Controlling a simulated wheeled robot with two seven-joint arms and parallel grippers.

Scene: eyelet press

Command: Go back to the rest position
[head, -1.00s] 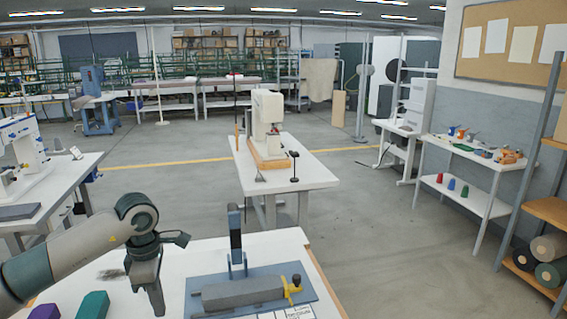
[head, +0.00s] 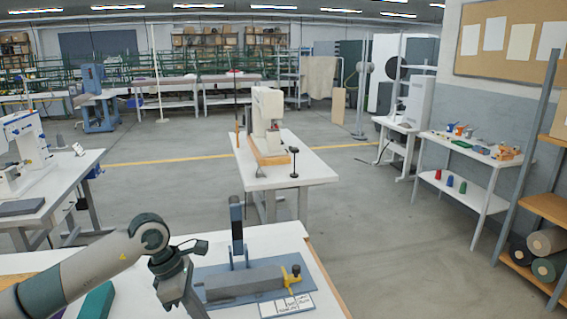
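My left arm comes in from the left over the white table (head: 285,243), and its wrist (head: 170,265) is beside the eyelet press (head: 240,283). The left fingertips lie near or past the bottom edge, so I cannot tell whether they are open or shut. The press is a grey body on a blue-grey base plate, with an upright dark-topped lever (head: 237,222) and a yellow part (head: 292,275) at its right end. A printed white card (head: 286,306) lies in front of it. My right gripper is not in view.
A teal block (head: 97,302) lies on the table, partly behind my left arm. A white sewing machine (head: 266,118) stands on a table ahead. Another machine table (head: 60,190) is at left, a shelf rack (head: 545,207) at right. Open floor lies between.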

